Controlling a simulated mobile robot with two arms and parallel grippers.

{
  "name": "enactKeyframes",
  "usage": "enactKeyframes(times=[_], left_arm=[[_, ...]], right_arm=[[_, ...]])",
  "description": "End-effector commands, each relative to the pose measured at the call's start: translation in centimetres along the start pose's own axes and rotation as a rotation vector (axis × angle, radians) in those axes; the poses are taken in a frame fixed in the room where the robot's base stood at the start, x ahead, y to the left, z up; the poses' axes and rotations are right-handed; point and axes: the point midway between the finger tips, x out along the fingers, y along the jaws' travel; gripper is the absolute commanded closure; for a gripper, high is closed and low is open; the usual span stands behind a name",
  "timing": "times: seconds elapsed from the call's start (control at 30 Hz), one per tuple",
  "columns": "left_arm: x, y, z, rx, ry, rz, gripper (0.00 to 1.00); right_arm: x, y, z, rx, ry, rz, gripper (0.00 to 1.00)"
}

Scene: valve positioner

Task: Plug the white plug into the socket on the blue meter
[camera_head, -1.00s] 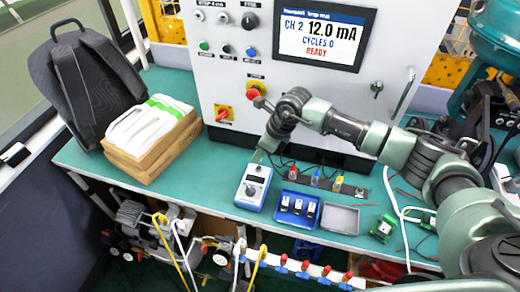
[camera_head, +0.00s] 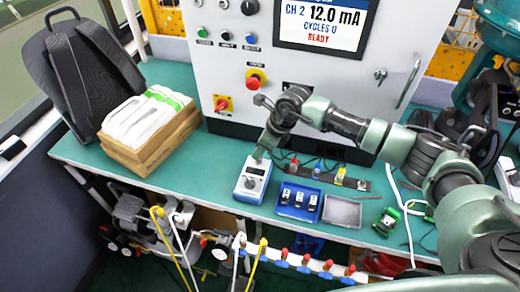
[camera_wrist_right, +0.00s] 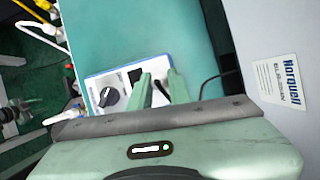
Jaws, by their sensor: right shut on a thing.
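The blue meter (camera_head: 252,182) stands on the green bench near its front edge. It has a white face, a dark knob and a small display; its face also shows in the right wrist view (camera_wrist_right: 96,82). My right gripper (camera_head: 259,154) points down at the meter's far end. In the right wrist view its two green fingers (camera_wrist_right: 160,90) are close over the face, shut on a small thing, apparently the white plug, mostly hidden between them. A dark cable (camera_wrist_right: 207,84) runs off beside them. The socket is hidden, so I cannot tell whether the plug touches it. My left gripper is not in view.
Right of the meter are a blue bin (camera_head: 299,200) with several small parts, a grey tray (camera_head: 342,212) and a strip with coloured connectors (camera_head: 326,177). The control cabinet (camera_head: 225,65) rises behind. Boxes (camera_head: 150,135) and a backpack stand left; bench between is clear.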

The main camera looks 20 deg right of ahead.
Motion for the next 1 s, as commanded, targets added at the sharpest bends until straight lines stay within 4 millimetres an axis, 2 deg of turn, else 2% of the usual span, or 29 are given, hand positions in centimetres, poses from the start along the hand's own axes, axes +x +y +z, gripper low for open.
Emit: enactKeyframes(times=[1.0], left_arm=[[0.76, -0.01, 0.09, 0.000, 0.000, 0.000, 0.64]], right_arm=[[0.20, -0.01, -0.09, 0.000, -0.001, 0.000, 1.00]])
